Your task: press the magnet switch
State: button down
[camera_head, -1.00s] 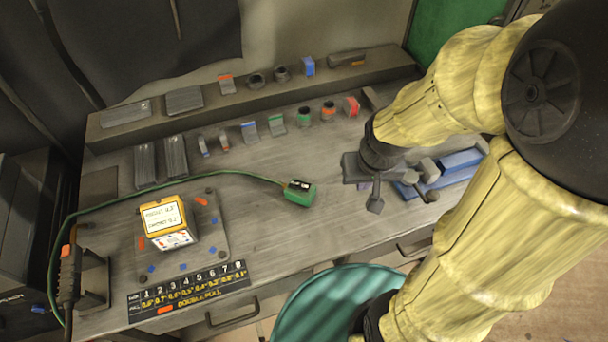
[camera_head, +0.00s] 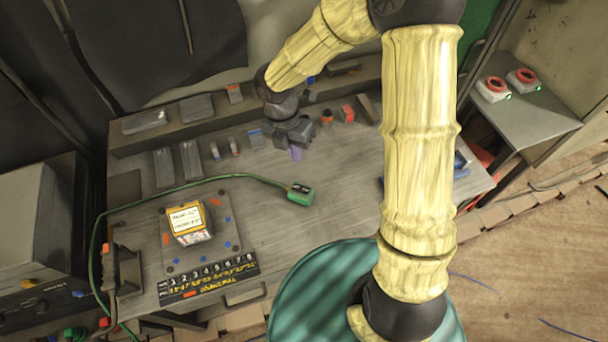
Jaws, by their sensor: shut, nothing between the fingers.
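Nothing in view is clearly marked as the magnet switch. Two white units with red round tops and small green lights, the left one (camera_head: 491,89) and the right one (camera_head: 523,80), stand on a side table at the right. A green block (camera_head: 300,194) with a green cable lies on the workbench. At the lower left a console shows a few coloured knobs or buttons (camera_head: 74,333), partly cut off. My gripper (camera_head: 296,149) is shut over the back middle of the bench, far left of the red-topped units. A small purple patch shows by its tips; I cannot tell what it is.
The workbench (camera_head: 330,220) holds a yellow box (camera_head: 187,220) on a plate and several small blocks towards the back, with a raised shelf (camera_head: 215,108) behind. The side table (camera_head: 540,115) stands at the right beyond my arm. The floor (camera_head: 530,240) at right is mostly open.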

aim_at(306, 190)
jog(key=shift+w+a, duration=0.1)
jog(key=shift+f, duration=0.1)
jog(key=f, duration=0.4)
jog(key=s+d+f+p, duration=0.1)
jog(key=f, duration=0.4)
jog(key=d+f, duration=0.1)
jog(key=f, duration=0.3)
jog(key=shift+s+d+f, duration=0.15)
jog(key=shift+s+f, duration=0.05)
jog(key=shift+f, duration=0.1)
jog(key=shift+f, duration=0.1)
